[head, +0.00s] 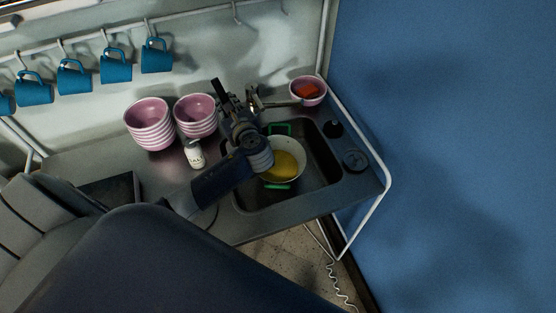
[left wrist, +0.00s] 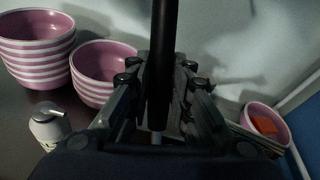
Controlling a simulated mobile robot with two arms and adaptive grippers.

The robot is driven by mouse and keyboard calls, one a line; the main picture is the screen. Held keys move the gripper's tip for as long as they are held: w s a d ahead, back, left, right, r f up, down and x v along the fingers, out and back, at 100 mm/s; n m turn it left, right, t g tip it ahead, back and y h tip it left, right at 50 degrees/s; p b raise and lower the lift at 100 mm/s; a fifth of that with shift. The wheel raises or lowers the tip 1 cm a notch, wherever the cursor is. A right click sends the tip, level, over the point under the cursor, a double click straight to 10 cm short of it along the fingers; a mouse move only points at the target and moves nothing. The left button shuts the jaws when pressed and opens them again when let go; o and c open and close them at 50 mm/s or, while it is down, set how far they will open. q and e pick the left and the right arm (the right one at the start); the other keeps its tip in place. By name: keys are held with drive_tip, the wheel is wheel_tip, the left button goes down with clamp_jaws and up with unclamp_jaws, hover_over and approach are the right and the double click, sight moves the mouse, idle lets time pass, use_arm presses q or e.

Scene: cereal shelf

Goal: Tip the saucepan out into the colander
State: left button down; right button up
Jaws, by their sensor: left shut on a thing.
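My left gripper (head: 230,108) is shut on a black handle (head: 218,90), seemingly the saucepan's, which sticks up past the fingers. In the left wrist view the handle (left wrist: 161,60) stands upright between the fingers. The pan's body is hidden behind my gripper and arm, so I cannot tell its tilt. The colander (head: 301,165), white with green handles, sits in the sink, just right of my left wrist. Yellow contents (head: 287,166) lie in it. My right gripper is not in view.
The dark sink (head: 313,184) surrounds the colander. Stacked pink-striped bowls (head: 150,128) and a white dispenser bottle (head: 194,154) stand left of my gripper. A small pink bowl (head: 308,98) with something orange-red is at the back right corner. Blue mugs (head: 116,67) hang on the wall.

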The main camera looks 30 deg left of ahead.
use_arm(q)
drive_tip(key=s+a+f+n+b, duration=0.1)
drive_tip(key=s+a+n, duration=0.1)
drive_tip(key=s, duration=0.1)
drive_tip(key=s+a+f+n+t+b, duration=0.1)
drive_tip(key=s+a+n+b, duration=0.1)
drive_tip(key=s+a, duration=0.1)
drive_tip(key=s+a+f+n+t+h+b, duration=0.1)
drive_tip(key=s+a+n+b, duration=0.1)
drive_tip(key=s+a, duration=0.1)
drive_tip(key=shift+s+a+f+n, duration=0.1)
drive_tip(key=shift+s+f+n, duration=0.05)
drive_tip(key=shift+s, duration=0.3)
drive_tip(key=shift+s+a+f+n, duration=0.1)
drive_tip(key=shift+s+n, duration=0.05)
drive_tip(key=shift+s, duration=0.3)
drive_tip(key=s+a+n+b, duration=0.1)
drive_tip(key=b, duration=0.1)
drive_tip(key=s+f+n+t+b, duration=0.1)
drive_tip(key=b, duration=0.1)
drive_tip(key=s+a+f+n+b, duration=0.1)
drive_tip(key=shift+s+a+f+b, duration=0.2)
drive_tip(key=shift+s+a+b, duration=0.1)
drive_tip(key=shift+a+b, duration=0.1)
drive_tip(key=shift+r, duration=0.1)
